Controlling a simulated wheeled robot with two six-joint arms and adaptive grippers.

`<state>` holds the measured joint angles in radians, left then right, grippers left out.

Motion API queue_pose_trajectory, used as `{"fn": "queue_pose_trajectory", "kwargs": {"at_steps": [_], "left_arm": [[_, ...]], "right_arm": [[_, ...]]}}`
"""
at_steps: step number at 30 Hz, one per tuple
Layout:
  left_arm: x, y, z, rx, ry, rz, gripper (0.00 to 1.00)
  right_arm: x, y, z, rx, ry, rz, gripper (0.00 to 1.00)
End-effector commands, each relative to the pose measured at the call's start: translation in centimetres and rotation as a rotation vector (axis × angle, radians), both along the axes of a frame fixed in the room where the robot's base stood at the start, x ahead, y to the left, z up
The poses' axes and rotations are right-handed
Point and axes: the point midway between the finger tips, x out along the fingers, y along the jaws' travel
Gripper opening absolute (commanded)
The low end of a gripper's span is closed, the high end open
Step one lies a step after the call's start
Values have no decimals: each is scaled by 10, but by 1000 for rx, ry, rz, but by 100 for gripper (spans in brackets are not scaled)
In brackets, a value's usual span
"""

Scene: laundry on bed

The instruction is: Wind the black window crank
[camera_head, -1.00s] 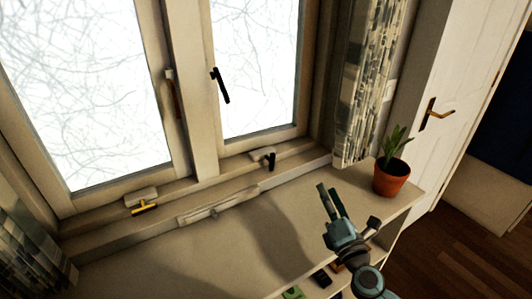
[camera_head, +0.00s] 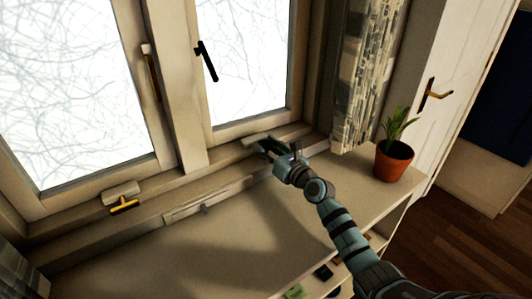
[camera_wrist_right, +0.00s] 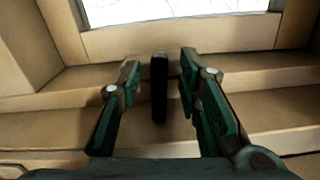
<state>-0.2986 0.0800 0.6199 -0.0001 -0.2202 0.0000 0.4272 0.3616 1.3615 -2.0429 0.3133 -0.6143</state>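The black window crank (camera_wrist_right: 159,88) stands upright between the two fingers of my right gripper (camera_wrist_right: 160,68) in the right wrist view. A gap shows on each side of it, so the fingers are around it and apart from it. In the head view my right gripper (camera_head: 268,147) is at the sill below the right window pane and hides most of the crank; its pale mount (camera_head: 254,139) shows beside the fingers. My left gripper is not in view.
A brass crank (camera_head: 124,204) sits on the sill at left. A potted plant (camera_head: 394,160) stands at the right end of the shelf top (camera_head: 190,255), which is otherwise mostly clear. A curtain (camera_head: 358,75) hangs at right.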

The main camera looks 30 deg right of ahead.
Motion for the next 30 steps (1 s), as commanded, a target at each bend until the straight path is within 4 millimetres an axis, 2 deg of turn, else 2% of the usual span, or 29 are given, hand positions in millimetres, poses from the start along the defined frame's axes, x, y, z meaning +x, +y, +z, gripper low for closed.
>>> {"fn": "queue_pose_trajectory", "kwargs": {"at_steps": [9,15,20,24,30], "left_arm": [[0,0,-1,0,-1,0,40],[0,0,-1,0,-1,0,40],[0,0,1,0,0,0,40],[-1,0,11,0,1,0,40],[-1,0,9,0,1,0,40]], "right_arm": [[4,1,1,1,0,1,30],[4,1,1,1,0,0,0],[4,0,2,15,2,0,0],[4,-1,3,131,19,0,0],[4,-1,1,137,19,0,0]]}}
